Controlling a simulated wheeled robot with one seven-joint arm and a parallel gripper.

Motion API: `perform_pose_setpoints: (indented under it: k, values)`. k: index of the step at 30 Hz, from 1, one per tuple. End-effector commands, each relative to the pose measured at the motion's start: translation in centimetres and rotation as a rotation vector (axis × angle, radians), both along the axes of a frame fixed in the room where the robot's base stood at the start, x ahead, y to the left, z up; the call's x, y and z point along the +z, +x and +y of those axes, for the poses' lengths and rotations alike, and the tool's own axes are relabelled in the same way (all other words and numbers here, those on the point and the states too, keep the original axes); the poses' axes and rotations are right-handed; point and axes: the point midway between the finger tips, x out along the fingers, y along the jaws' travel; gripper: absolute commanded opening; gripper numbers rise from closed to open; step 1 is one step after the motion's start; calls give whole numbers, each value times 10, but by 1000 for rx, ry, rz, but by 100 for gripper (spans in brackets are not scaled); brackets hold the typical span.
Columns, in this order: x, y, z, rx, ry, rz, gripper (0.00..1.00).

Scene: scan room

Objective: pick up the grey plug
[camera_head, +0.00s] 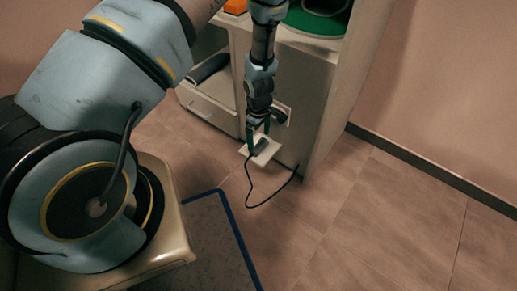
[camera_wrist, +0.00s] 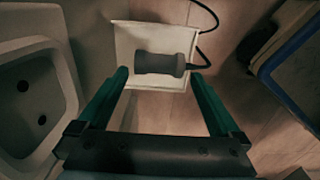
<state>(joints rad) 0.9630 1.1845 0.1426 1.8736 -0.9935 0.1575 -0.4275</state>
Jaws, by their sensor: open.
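The grey plug (camera_wrist: 160,63) lies on a small white tray or plate (camera_wrist: 158,28) in the wrist view. A black cord leaves its right end. In the head view the plug (camera_head: 261,144) is a small dark shape on the pale plate (camera_head: 268,155), low beside the cabinet. My gripper (camera_head: 257,132) points down just above it. In the wrist view the green fingers of my gripper (camera_wrist: 158,76) are apart, one toward each end of the plug. Nothing is held between them. Whether the fingertips touch the plate is unclear.
A white cabinet (camera_head: 305,95) stands right beside my gripper, with a drawer (camera_head: 211,112) at left. The black cord (camera_head: 250,196) loops over the floor. A blue-edged mat (camera_head: 233,226) lies in front. The tiled floor (camera_head: 370,225) at right is clear.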

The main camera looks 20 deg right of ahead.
Motion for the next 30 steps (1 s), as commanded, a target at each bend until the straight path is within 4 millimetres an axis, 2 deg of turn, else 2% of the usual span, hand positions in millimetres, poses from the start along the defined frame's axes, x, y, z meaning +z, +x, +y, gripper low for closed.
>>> perform_pose_setpoints:
  k: [1, 6, 15, 30]
  values:
    - [-13, -1, 1, 2, 1, 2, 100]
    - [-40, 0, 0, 0, 0, 1, 100]
    - [-44, 0, 0, 1, 0, 0, 99]
    - [-44, 0, 0, 0, 0, 0, 43]
